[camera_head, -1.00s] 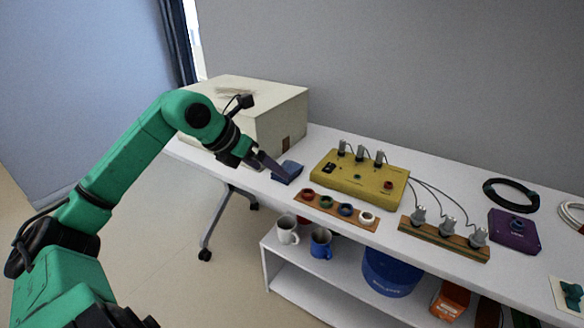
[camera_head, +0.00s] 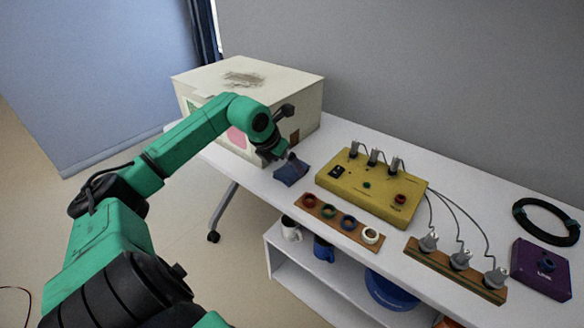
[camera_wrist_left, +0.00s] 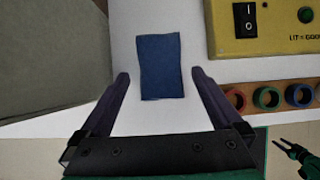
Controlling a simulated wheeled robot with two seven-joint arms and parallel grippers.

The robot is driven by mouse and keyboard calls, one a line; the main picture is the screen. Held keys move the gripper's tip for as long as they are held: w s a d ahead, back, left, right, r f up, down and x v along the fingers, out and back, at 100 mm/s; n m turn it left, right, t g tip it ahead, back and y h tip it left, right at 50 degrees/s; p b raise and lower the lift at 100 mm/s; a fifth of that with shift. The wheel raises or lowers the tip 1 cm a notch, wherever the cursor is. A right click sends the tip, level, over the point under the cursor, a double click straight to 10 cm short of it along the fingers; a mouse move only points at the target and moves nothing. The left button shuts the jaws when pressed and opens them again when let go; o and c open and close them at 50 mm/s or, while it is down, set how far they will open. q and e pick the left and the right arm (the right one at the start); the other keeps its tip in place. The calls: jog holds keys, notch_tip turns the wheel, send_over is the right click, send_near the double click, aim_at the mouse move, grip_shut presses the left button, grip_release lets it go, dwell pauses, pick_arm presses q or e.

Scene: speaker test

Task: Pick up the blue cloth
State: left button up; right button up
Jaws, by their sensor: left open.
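The blue cloth (camera_head: 291,173) lies on the white table between the cream box and the yellow box. In the left wrist view the cloth (camera_wrist_left: 161,66) is a small dark blue rectangle lying just beyond and between my open fingers. My left gripper (camera_head: 290,160) is close to the cloth in the head view, partly covering its far side. In the left wrist view my left gripper (camera_wrist_left: 160,80) has its two fingers wide apart with nothing held. I cannot tell the exact height of the fingertips above the cloth. My right gripper is not clearly in the head view.
The cream box (camera_head: 300,95) stands left of the cloth. The yellow box (camera_head: 370,188) with plugs is on the right. A wooden strip with coloured rings (camera_head: 340,222) lies in front of it. A purple box (camera_head: 541,268) and black cable coil (camera_head: 546,221) are farther right.

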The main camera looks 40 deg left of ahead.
aim_at(291, 168)
pick_arm(q)
jog(key=x, duration=0.4)
jog(key=shift+r, duration=0.1)
jog(key=c, duration=1.2)
jog(key=shift+o, duration=0.2)
jog(key=shift+r, duration=0.1)
notch_tip(291, 168, up, 20)
jog(key=p, duration=0.4)
